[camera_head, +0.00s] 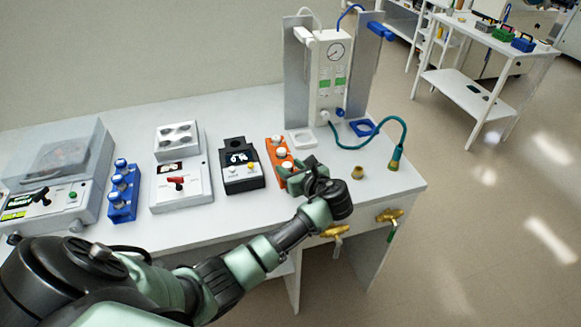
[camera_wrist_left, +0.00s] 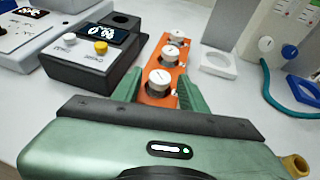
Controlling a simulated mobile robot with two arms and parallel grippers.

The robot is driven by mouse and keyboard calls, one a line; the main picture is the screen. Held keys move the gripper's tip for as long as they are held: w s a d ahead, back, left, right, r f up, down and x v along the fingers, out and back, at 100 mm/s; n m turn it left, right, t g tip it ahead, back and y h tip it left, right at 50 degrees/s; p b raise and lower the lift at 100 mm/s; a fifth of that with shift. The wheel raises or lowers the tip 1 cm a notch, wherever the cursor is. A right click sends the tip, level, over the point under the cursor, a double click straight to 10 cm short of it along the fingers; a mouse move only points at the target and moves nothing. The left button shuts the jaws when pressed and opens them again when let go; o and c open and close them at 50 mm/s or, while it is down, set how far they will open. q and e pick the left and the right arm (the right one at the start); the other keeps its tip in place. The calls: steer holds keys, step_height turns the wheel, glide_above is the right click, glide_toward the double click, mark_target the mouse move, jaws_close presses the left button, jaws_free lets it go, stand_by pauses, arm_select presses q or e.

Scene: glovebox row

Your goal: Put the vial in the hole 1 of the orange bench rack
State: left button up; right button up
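The orange bench rack (camera_head: 292,181) stands near the right part of the bench, and it also shows in the left wrist view (camera_wrist_left: 155,99). White-capped vials stand in it; three caps show in the wrist view, the nearest cap (camera_wrist_left: 160,79) between or just beyond my fingertips. My left gripper (camera_head: 308,178) is at the rack's near end. In the wrist view its two green fingers (camera_wrist_left: 159,92) are apart, with the rack and nearest cap seen between them. I cannot tell whether they touch anything. The rack's near end is hidden by the gripper. My right gripper is not in view.
A black device with a display (camera_head: 241,166) stands left of the rack. Further left are a white device (camera_head: 180,185), a blue vial rack (camera_head: 122,192) and a clear-lidded machine (camera_head: 58,175). A brass fitting (camera_head: 357,173) and a green hose (camera_head: 396,157) stand at right.

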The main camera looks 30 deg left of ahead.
arm_select(q)
steer(key=shift+r, duration=0.1)
steer(key=shift+s+d+r, duration=0.1)
steer(key=shift+d, duration=0.15)
steer(key=b+v, duration=0.1)
steer(key=v, duration=1)
steer(key=shift+s, duration=0.25)
